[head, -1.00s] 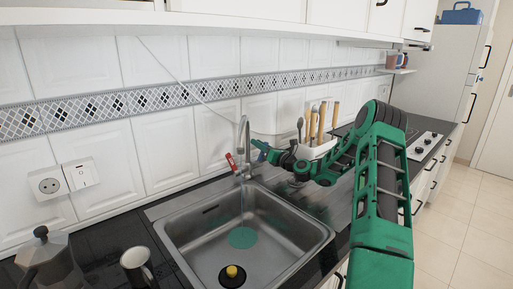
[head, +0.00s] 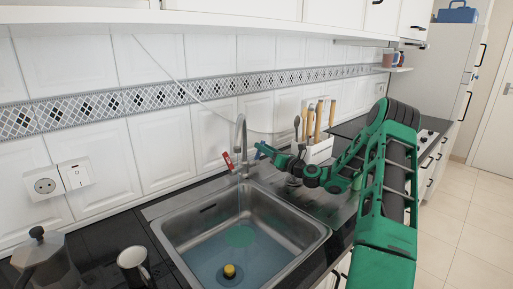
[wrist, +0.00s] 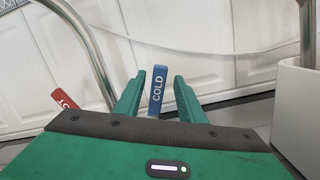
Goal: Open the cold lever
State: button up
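The cold lever (wrist: 157,90) is a blue tab marked COLD. In the wrist view it stands between the two green fingers of my gripper (wrist: 158,98), with a gap showing on either side. My gripper is open around it. In the head view my gripper (head: 264,151) is just right of the faucet (head: 241,145), and the lever is hard to make out there. The red hot lever (head: 228,161) is left of the faucet and also shows in the wrist view (wrist: 70,104).
The steel sink (head: 165,237) has a bluish, water-like layer and a yellow-topped stopper (head: 229,271). A white utensil holder (head: 318,151) stands close behind my gripper. A moka pot (head: 45,262) and a mug (head: 135,265) stand left of the sink.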

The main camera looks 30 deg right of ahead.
jog(key=v, duration=0.5)
